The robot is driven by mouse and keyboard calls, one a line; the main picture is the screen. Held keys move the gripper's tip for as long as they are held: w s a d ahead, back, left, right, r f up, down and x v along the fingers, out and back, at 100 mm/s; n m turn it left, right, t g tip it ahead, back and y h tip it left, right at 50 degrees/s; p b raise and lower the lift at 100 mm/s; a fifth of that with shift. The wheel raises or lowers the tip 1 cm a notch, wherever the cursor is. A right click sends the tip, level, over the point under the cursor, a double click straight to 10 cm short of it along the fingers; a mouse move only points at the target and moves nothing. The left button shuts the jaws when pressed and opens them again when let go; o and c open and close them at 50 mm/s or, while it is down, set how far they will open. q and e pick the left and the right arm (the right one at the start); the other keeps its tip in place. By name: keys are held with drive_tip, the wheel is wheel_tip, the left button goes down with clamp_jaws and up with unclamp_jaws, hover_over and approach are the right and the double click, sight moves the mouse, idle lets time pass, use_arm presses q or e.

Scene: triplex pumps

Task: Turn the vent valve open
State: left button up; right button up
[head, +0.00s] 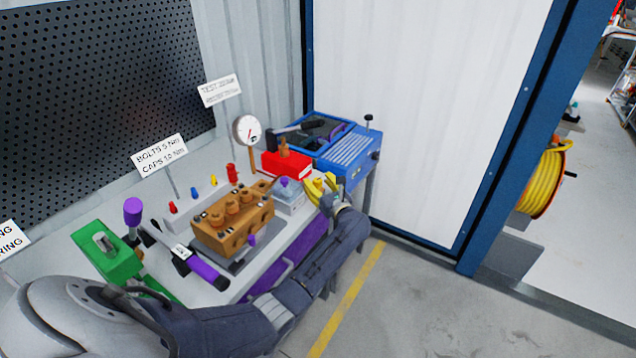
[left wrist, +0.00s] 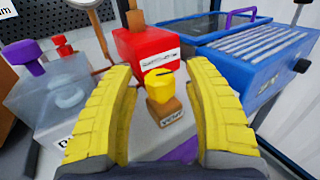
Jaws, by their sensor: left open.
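The vent valve shows in the left wrist view as a yellow knob (left wrist: 160,84) on a small brown block (left wrist: 165,113) with a label that appears to read VENT. My left gripper (left wrist: 160,70) is open, with one yellow finger on each side of the knob and visible gaps between. In the head view my left gripper (head: 320,187) is at the right end of the bench, and I cannot make out the valve there behind the fingers. My right gripper is not in view.
A red box (left wrist: 146,50) and a blue case (left wrist: 255,72) stand just beyond the valve. A clear box with a purple knob (left wrist: 22,56) stands to the left. The brown pump block (head: 232,222), dial gauge (head: 246,130) and purple-handled wrench (head: 208,272) occupy the bench.

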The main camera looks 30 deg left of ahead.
use_arm(q)
drive_tip(key=shift+w+a, duration=0.1)
drive_tip(key=shift+a, duration=0.05)
clamp_jaws()
idle(0.4)
